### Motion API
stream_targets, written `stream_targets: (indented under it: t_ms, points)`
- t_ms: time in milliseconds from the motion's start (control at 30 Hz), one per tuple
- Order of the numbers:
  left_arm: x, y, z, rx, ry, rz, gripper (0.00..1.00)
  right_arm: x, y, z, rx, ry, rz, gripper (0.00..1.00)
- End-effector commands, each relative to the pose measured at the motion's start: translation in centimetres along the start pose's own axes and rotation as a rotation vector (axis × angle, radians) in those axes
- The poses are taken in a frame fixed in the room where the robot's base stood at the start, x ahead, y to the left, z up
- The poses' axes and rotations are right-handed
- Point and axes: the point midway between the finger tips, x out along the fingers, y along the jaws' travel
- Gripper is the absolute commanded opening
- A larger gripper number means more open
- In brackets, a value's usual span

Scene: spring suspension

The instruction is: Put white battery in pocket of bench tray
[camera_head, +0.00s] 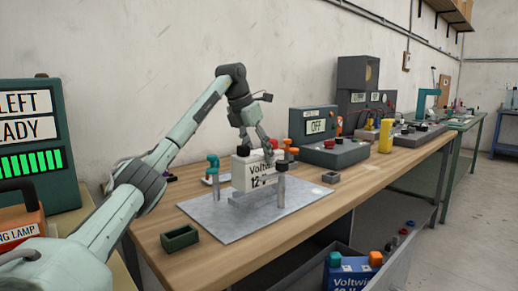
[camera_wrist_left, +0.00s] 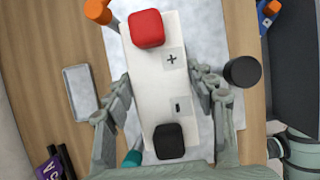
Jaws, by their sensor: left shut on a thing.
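The white battery (camera_head: 246,172) is upright at the middle of the bench, above a grey metal plate (camera_head: 215,225). My left gripper (camera_head: 257,141) is shut on it from above. In the left wrist view the battery (camera_wrist_left: 148,85) has a red and a black terminal, and the fingers of my left gripper (camera_wrist_left: 165,98) press its two long sides. A low grey holder (camera_head: 245,198) is just under the battery; I cannot tell whether they touch. I cannot tell which part is the tray's pocket. My right gripper is not in view.
Posts with teal (camera_head: 212,162), orange and dark (camera_head: 281,167) tops stand close around the battery. A green box (camera_head: 179,238) is at the front left. A tester reading OFF (camera_head: 316,125) and a yellow block (camera_head: 385,136) are behind. A blue battery (camera_head: 350,274) is below the bench.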

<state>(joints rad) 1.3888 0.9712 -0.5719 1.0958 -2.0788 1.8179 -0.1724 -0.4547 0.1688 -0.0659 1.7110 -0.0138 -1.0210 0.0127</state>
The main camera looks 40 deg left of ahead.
Motion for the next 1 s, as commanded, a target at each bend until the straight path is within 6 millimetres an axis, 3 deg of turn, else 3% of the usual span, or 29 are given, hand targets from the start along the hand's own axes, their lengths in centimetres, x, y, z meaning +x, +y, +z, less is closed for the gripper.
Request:
stream_targets:
  t_ms: [67,400,667,700,867,1000]
  points:
    - [-0.1,0.0,0.1,0.001,-0.015,0.0,0.0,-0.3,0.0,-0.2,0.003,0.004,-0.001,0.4]
    - [3.1,0.0,-1.3,0.001,-0.013,0.0,0.0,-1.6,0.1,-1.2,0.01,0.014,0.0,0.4]
    - [3.2,0.0,-1.4,0.0,-0.016,0.0,0.0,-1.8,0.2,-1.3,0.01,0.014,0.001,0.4]
    - [3.9,-0.1,-1.8,0.0,0.0,0.0,0.56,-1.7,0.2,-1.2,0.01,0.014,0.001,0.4]
    - [3.8,-0.1,-1.8,0.0,0.001,0.0,0.76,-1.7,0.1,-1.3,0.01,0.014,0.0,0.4]
    - [3.8,-0.1,-1.8,0.0,0.001,0.0,0.76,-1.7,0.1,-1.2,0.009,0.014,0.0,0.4]
